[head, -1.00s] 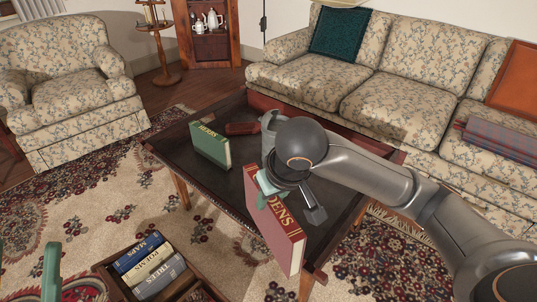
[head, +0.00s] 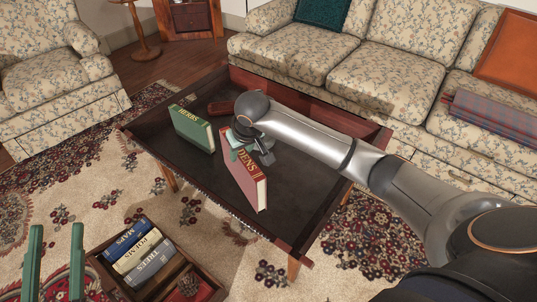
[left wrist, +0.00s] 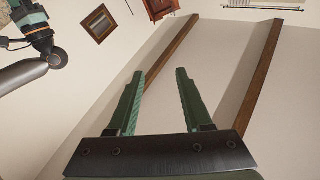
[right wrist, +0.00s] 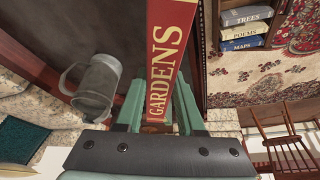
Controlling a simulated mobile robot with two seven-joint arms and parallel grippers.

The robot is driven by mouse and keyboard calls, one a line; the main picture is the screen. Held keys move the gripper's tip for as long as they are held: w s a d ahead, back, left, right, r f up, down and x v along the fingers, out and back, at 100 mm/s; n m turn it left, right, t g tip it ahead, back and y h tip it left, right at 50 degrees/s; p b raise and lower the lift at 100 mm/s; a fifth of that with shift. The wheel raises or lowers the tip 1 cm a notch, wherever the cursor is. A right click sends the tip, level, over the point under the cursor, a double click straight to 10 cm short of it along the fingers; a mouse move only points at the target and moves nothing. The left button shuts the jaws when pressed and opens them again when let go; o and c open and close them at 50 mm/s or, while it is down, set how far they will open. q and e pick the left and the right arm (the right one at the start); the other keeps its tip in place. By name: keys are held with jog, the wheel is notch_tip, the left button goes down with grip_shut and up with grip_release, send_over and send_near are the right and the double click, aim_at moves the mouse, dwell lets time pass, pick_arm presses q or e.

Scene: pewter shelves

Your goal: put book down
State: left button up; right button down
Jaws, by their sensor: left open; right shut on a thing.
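The red book titled GARDENS (head: 243,172) stands upright, slightly tilted, over the dark coffee table (head: 300,195). My right gripper (head: 235,140) is shut on its upper spine end. In the right wrist view the book (right wrist: 172,50) sits between the two green fingers (right wrist: 160,112). I cannot tell whether its lower edge touches the table top. A green book titled HERBS (head: 192,130) stands on the table to its left, apart from it. My left gripper (head: 56,230) is open and empty at the lower left; its fingers (left wrist: 157,95) are spread.
A grey metal mug (right wrist: 98,85) is close beside the right gripper. A dark red object (head: 222,106) lies at the table's back. A wooden crate (head: 172,280) with several books is on the rug in front. A sofa (head: 345,65) stands behind the table.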

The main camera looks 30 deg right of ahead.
pick_arm(q)
jog(key=s+r+m+t+h+b, duration=0.1)
jog(key=s+r+m+h+b, duration=0.1)
jog(key=s+r+m+h, duration=0.35)
jog(key=f+b, duration=0.1)
jog(key=b, duration=0.1)
jog(key=d+f+n+h+b, duration=0.1)
jog(key=b, duration=0.1)
jog(key=shift+d+f+b, duration=0.15)
jog(key=shift+d+b, duration=0.1)
jog(key=shift+b, duration=0.1)
pick_arm(e)
jog(key=d+f, duration=1.2)
jog(key=shift+w+d, duration=0.25)
jog(key=shift+w, duration=0.2)
pick_arm(q)
jog(key=shift+h, duration=0.25)
pick_arm(e)
jog(key=shift+f, duration=0.2)
jog(key=c, duration=0.5)
grip_release()
jog(key=shift+s+f, duration=0.1)
